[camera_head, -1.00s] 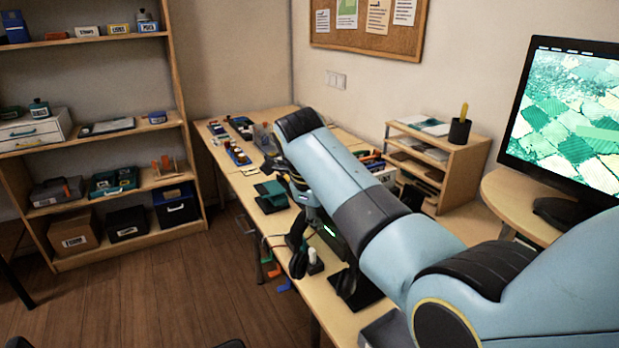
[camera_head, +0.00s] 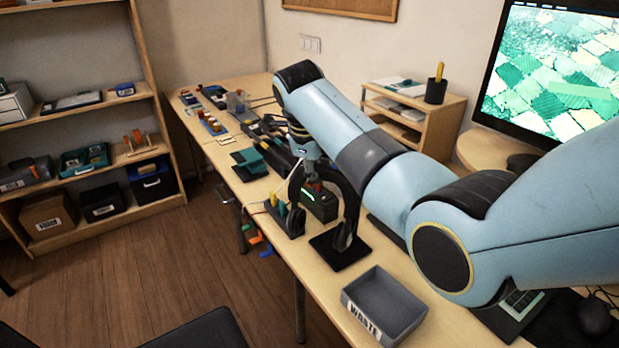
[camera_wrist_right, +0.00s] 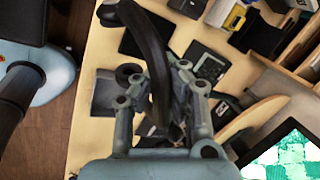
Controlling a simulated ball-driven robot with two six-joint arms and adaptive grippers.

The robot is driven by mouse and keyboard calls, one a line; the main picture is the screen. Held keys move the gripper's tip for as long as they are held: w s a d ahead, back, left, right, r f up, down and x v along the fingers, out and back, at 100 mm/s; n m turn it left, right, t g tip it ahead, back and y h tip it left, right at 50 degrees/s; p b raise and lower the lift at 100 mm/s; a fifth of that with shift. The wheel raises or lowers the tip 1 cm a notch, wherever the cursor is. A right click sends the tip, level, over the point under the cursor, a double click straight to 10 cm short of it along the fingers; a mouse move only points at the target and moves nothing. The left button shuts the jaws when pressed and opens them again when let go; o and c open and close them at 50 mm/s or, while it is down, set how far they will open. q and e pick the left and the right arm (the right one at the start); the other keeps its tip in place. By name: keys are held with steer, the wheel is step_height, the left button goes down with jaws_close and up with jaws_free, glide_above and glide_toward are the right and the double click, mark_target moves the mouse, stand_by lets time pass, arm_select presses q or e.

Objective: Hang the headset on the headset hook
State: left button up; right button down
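The black headset (camera_head: 351,203) is an arch with two ear cups above the desk, over or beside a flat black base (camera_head: 338,256). My right gripper (camera_head: 312,172) is at the top of its headband in the head view. In the right wrist view the headband (camera_wrist_right: 153,45) runs between the two fingers of my right gripper (camera_wrist_right: 158,95), which close in on both sides of it. Whether the ear cups touch the base is hard to tell. I cannot make out the headset hook with certainty. My left gripper is not in view.
A grey WASTE bin (camera_head: 384,305) stands at the desk's near edge. Orange, green and blue pieces (camera_head: 262,243) hang by the desk's left edge. Small tools and a green item (camera_head: 250,160) lie further back. The monitor (camera_head: 555,75) is at the right. A dark chair (camera_head: 200,332) is below.

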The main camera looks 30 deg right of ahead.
steer(key=d, duration=0.2)
steer(key=d+f+b, duration=0.1)
steer(key=d+b, duration=0.1)
steer(key=d, duration=0.1)
steer(key=shift+w+d+f, duration=0.2)
steer(key=shift+d+f, duration=0.05)
steer(key=shift+d, duration=0.1)
stand_by(0.5)
steer(key=c, duration=2)
jaws_free()
